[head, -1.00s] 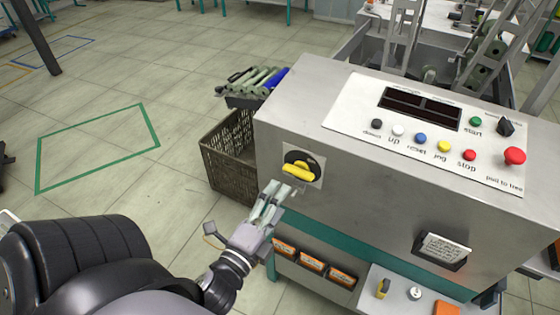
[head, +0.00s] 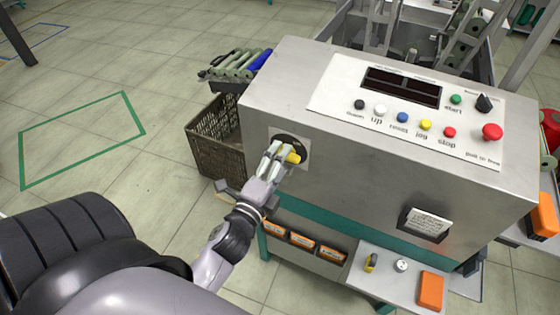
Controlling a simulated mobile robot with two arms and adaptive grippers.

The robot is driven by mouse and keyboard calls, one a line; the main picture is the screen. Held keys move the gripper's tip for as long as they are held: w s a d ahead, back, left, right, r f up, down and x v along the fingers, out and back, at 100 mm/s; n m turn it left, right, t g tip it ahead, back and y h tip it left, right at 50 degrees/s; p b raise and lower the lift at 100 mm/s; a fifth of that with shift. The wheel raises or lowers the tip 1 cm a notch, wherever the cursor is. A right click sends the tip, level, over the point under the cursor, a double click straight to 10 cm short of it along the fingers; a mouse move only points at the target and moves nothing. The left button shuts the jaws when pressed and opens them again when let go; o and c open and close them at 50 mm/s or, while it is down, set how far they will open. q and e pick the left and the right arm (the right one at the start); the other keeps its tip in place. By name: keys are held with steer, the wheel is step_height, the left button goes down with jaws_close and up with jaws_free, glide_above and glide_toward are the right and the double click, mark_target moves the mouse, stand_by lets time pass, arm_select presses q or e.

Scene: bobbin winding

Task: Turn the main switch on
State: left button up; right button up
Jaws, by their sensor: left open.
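The main switch is a yellow handle (head: 294,158) on a black round plate (head: 290,139), set in a pale square on the left front of the grey machine cabinet (head: 350,165). My left gripper (head: 277,155) is at the switch, with its open fingers in front of the handle's left part. The fingers hide that part, and I cannot tell whether they touch it. The handle's right end shows beside the fingers. My right gripper is not in view.
The sloped panel (head: 400,115) above carries several coloured buttons, a dark display (head: 402,86) and a red stop knob (head: 492,132). A brown crate (head: 216,138) stands left of the cabinet. Orange boxes (head: 302,245) fill a shelf below. A side shelf (head: 385,280) holds small items.

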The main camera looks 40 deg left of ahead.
arm_select(q)
steer(key=shift+w, duration=0.2)
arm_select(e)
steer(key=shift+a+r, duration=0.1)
arm_select(q)
steer(key=shift+w+a, duration=0.15)
steer(key=shift+w, duration=0.35)
steer(key=shift+w+p, duration=0.35)
steer(key=shift+w, duration=0.15)
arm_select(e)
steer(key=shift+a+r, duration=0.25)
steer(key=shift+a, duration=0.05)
arm_select(q)
steer(key=shift+a, duration=0.1)
steer(key=shift+c, duration=0.2)
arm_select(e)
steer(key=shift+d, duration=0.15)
